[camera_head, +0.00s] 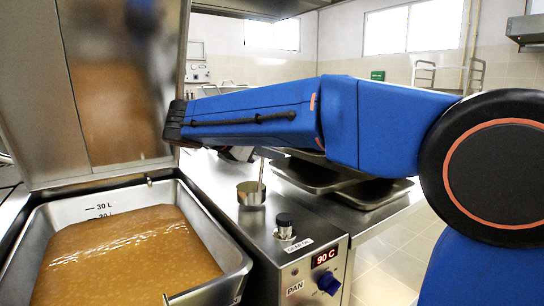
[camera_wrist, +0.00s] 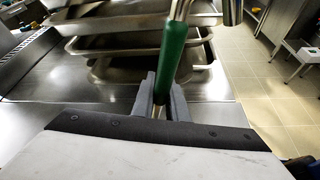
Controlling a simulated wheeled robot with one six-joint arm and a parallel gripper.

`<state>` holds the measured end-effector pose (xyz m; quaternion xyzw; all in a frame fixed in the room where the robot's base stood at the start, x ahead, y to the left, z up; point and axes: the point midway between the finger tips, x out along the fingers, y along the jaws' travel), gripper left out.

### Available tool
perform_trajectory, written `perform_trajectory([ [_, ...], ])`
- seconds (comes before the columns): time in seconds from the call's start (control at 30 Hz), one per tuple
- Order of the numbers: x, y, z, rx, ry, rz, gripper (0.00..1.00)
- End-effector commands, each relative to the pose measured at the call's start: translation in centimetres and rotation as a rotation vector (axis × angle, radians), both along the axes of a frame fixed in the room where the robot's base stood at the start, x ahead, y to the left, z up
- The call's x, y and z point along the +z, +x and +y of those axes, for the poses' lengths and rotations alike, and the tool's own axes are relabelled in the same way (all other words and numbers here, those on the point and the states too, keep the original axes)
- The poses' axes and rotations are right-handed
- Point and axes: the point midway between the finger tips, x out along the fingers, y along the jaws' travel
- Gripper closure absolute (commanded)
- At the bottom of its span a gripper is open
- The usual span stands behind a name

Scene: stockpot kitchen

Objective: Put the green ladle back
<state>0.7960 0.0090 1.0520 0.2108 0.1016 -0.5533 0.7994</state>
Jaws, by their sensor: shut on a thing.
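The ladle's green handle (camera_wrist: 172,55) stands between the two fingers of my gripper (camera_wrist: 162,92) in the wrist view, and the fingers are shut on it. The handle's metal upper end runs past the top of the wrist view. In the head view, the ladle's metal bowl (camera_head: 251,194) is at the lower end of a thin upright stem, low over the steel counter behind the control knob. I cannot tell whether the bowl touches the counter. My blue arm hides the green handle and most of my gripper in the head view.
A tilting pan (camera_head: 219,236) of orange-brown soup is at left, its lid (camera_head: 50,130) raised. Steel trays (camera_head: 372,196) lie on the counter to the right, and stacked trays (camera_wrist: 95,45) show in the wrist view.

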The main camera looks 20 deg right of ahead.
Motion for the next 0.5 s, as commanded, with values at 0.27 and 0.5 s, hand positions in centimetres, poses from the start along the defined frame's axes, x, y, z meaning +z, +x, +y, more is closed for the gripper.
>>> perform_trajectory([
  [0.27, -0.6, -0.01, -0.01, 0.0, 0.0, -0.001, 1.0],
  [0.5, -0.86, -0.01, 0.0, 0.0, 0.0, 0.0, 0.68],
])
